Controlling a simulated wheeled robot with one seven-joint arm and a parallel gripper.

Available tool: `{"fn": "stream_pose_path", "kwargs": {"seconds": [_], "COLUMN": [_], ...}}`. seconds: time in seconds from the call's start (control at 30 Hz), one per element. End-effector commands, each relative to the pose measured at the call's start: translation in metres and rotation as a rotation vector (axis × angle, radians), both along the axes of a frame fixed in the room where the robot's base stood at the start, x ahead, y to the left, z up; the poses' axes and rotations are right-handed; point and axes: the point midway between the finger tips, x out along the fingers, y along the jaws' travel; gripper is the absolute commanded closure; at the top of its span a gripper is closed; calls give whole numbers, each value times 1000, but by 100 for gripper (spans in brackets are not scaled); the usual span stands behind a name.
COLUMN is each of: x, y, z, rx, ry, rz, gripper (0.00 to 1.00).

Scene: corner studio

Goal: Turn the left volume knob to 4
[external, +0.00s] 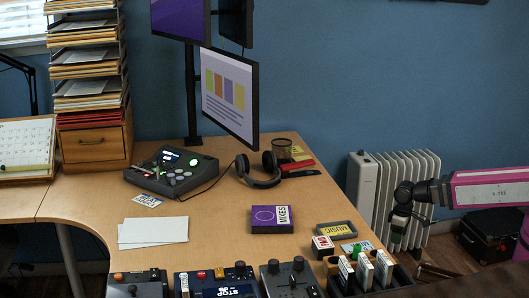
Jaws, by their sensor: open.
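A grey box (291,284) at the front edge of the desk has two dark round knobs on top, a left knob (273,266) and a right knob (298,263). The left one looks like the volume knob, but its markings and setting are too small to read. My gripper (397,238) hangs at the right, pointing down beside the desk's right edge, well apart from the knobs. It is open and nothing shows between its fingers.
A dark tray (401,277) with upright white items stands right of the knob box. A dark panel with a "STOP" display (226,292) stands to its left. A purple "MIXES" box (272,219) lies behind. A white radiator (408,170) stands behind my gripper.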

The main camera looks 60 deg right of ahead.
Motion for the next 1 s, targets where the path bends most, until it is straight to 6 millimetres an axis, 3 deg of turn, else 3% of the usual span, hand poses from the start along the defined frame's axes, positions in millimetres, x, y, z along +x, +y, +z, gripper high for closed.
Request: {"fn": "stream_pose_path", "kwargs": {"seconds": [0.33,0.73,0.8,1.0], "x": [34,32,55,87], "y": [104,238,272,370], "z": [81,194,206,246], "rx": [0,4,3,2], "ry": [44,109,106,82], "rz": [395,879,942,1129], "gripper": [45,45,45,45]}}
